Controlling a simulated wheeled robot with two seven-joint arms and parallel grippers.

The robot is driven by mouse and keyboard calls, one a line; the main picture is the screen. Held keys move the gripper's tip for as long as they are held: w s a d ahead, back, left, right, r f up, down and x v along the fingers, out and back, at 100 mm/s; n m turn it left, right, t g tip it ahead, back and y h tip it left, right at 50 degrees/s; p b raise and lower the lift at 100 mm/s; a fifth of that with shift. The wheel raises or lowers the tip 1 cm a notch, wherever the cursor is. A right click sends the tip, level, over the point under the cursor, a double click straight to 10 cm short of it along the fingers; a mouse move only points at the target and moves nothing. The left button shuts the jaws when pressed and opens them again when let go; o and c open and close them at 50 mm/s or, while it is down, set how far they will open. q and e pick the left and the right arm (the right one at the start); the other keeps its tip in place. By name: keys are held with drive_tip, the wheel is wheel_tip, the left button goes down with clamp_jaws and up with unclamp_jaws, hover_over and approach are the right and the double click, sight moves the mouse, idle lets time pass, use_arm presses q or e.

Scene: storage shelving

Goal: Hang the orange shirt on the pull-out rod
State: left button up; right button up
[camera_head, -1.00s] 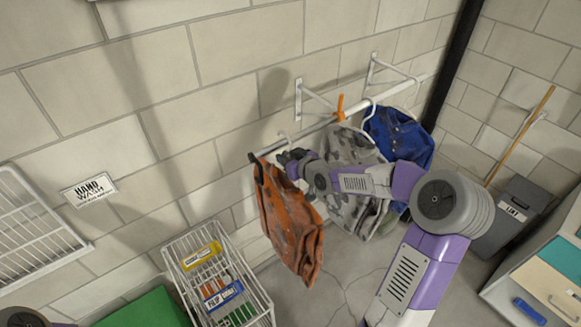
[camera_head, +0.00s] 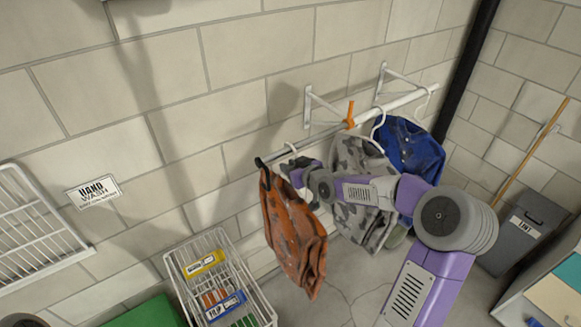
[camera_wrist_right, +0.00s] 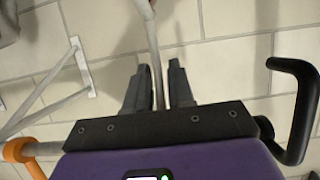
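The orange shirt (camera_head: 293,235) hangs from a white hanger (camera_head: 291,146) near the dark front end of the pull-out rod (camera_head: 325,133). The hanger's hook shows at the rod; whether the rod bears its weight is unclear. My right gripper (camera_head: 300,172) is just below the rod, at the shirt's top. In the right wrist view, its two dark fingers (camera_wrist_right: 157,88) stand close together on the pale hanger (camera_wrist_right: 152,45), and the rod's black end piece (camera_wrist_right: 292,112) is at the right. The shirt is not visible there. My left gripper is out of view.
A grey patterned shirt (camera_head: 362,190) and a blue shirt (camera_head: 412,148) hang farther along the rod, past an orange clip (camera_head: 350,115). A wire basket (camera_head: 217,245) stands below left. A grey bin (camera_head: 522,232) is at the right.

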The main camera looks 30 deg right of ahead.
drive_tip(key=o, duration=0.3)
drive_tip(key=shift+s, duration=0.1)
drive_tip(key=shift+s+d+r, duration=0.1)
drive_tip(key=shift+s+r, duration=0.1)
drive_tip(key=shift+s, duration=0.25)
drive_tip(key=p+v, duration=0.3)
drive_tip(key=v, duration=0.3)
drive_tip(key=shift+s+p, duration=0.2)
drive_tip(key=shift+p, duration=0.15)
